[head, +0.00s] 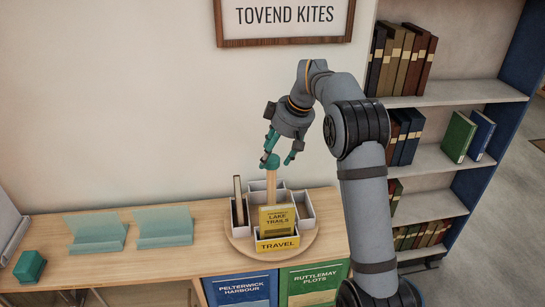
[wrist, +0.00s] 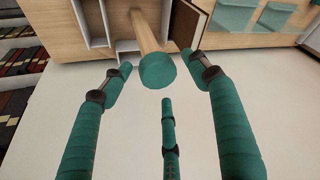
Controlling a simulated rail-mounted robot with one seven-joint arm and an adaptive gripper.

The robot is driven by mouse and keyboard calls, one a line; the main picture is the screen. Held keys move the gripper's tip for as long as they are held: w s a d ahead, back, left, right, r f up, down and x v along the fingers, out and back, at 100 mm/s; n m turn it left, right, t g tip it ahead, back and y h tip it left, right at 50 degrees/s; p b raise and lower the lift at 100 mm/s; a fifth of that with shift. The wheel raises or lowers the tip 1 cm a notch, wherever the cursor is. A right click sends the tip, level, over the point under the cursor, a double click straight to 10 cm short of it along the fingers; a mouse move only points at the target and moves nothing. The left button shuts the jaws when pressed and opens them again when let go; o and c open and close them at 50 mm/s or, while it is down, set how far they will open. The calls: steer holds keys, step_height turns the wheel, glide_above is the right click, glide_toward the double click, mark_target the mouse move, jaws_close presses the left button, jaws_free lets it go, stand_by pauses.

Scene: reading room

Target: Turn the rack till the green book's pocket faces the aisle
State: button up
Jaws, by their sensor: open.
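The rack is a round wooden turntable (head: 238,243) on the counter, with pale pockets around a wooden post (head: 271,188) topped by a teal knob (head: 271,160). The front pocket, labelled TRAVEL (head: 277,244), holds a yellow LAKE TRAILS book (head: 278,218). A dark book (head: 238,203) stands in the left pocket; its brown cover shows in the wrist view (wrist: 187,22). No green book shows in the rack; the rear pockets are partly hidden. My gripper (head: 279,152) is open at the knob, its teal fingers spread around the knob in the wrist view (wrist: 157,71).
Two teal stands (head: 97,231) (head: 164,227) and a teal block (head: 29,267) are on the counter left of the rack. Two labelled panels (head: 240,290) (head: 312,282) are below the rack. The bookshelf (head: 450,94) at right holds a green book (head: 458,137) and a blue one.

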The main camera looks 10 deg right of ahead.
steer(key=shift+w+a+f, duration=0.2)
steer(key=shift+a+f, duration=0.05)
steer(key=shift+f, duration=0.4)
steer(key=shift+d+f, duration=0.1)
steer(key=shift+d, duration=0.05)
steer(key=c, duration=0.3)
steer(key=c, duration=1.1)
jaws_close()
